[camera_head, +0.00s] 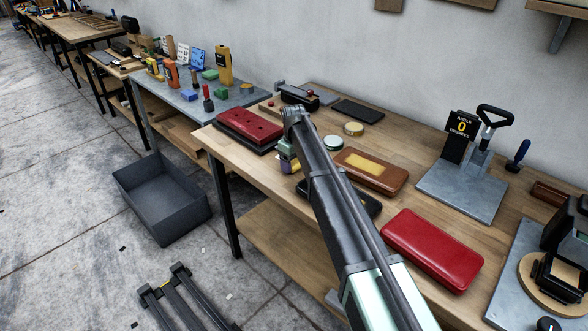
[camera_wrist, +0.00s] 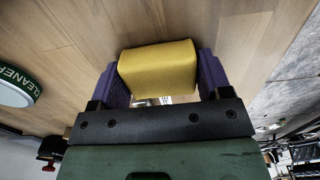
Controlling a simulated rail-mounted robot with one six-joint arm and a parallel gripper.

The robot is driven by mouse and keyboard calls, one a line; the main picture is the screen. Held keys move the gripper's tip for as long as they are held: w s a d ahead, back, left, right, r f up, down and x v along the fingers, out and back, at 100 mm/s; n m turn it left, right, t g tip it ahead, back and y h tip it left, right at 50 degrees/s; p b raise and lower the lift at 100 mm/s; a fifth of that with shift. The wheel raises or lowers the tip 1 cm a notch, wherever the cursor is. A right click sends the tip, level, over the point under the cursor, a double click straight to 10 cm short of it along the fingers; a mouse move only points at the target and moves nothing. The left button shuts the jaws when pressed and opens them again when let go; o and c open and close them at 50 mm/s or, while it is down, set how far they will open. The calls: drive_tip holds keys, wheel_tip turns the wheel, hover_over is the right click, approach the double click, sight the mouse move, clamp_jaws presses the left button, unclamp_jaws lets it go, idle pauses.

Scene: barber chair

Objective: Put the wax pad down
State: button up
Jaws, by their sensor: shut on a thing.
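The wax pad (camera_wrist: 158,70) is a yellow block in the camera_wrist view. My gripper (camera_wrist: 158,80) is shut on it, with a purple finger on each side. Wood planks show behind it; I cannot tell whether the pad touches the wood.
A red box (camera_head: 249,126), a green-lidded tin (camera_head: 333,143), a brown case with a yellow panel (camera_head: 371,171) and a red case (camera_head: 433,248) lie on the bench. An angle jig (camera_head: 466,185) stands at right. A grey bin (camera_head: 160,197) is on the floor.

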drive_tip(key=o, duration=0.8)
wheel_tip(320, 180, up, 12)
drive_tip(key=r+p, duration=0.1)
drive_tip(key=p, duration=1.1)
drive_tip(key=s+d+m, duration=0.3)
drive_tip(key=s+d, duration=0.4)
drive_tip(key=s, duration=0.5)
drive_tip(key=s+d+m, duration=0.3)
drive_tip(key=s+d, duration=0.5)
drive_tip(key=s, duration=0.4)
drive_tip(key=s+d+m, duration=0.4)
drive_tip(key=s+d, duration=0.4)
drive_tip(key=s, duration=0.3)
drive_tip(key=shift+s+d+f, duration=0.2)
drive_tip(key=shift+s+f, duration=0.2)
